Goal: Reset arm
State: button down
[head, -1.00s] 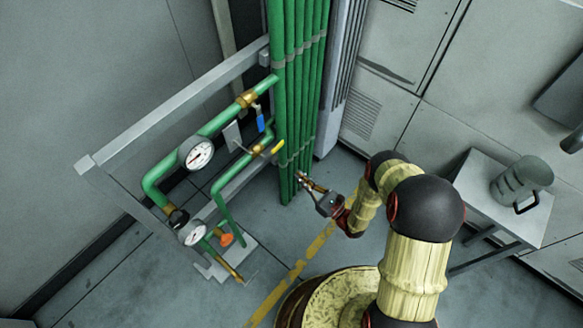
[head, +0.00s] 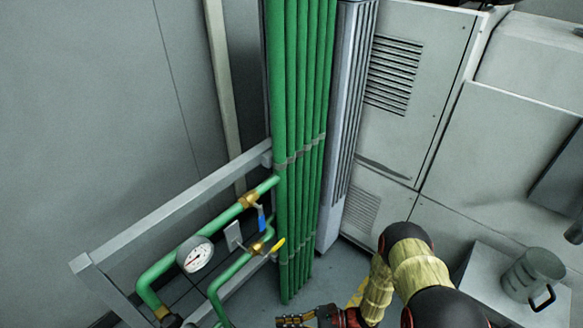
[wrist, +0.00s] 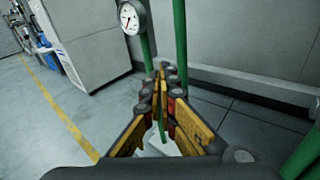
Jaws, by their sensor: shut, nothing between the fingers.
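My gripper (head: 288,321) is at the bottom edge of the head view, in front of the lower end of the green pipe bundle. In the wrist view my gripper (wrist: 168,70) shows its yellow-and-black fingers with their tips together, and nothing is held. My arm (head: 405,268), with cream covers and black joints, comes in from the lower right of the head view. It is bent, and its lower part is cut off by the frame.
Green vertical pipes (head: 302,110) stand behind my gripper. A grey rail frame (head: 165,212) carries a gauge (head: 195,254), a blue-handled valve (head: 261,218) and a yellow-handled valve (head: 277,245). A small table (head: 482,270) with a grey jug (head: 530,275) stands right of my arm. Grey cabinets (head: 420,60) line the back.

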jog(key=s+d+r+n+g+h+p, duration=0.1)
jog(key=s+d+r+n+h, duration=0.1)
jog(key=d+r+n+h, duration=0.6)
jog(key=s+d+r+n+h, duration=0.2)
jog(key=d+r+n, duration=0.15)
jog(key=r, duration=0.85)
jog(key=s+d+r+n+g+h+p, duration=0.1)
jog(key=s+d+r+n+h, duration=0.1)
jog(key=d+r+n+h, duration=0.6)
notch_tip(320, 180, up, 23)
jog(key=s+d+t+y+p, duration=0.1)
jog(key=s+d+t+p, duration=0.1)
jog(key=t, duration=0.5)
jog(key=shift+s+f+t, duration=0.15)
jog(key=shift+s+t, duration=0.15)
jog(key=shift+a+m, duration=0.1)
jog(key=shift+m, duration=0.15)
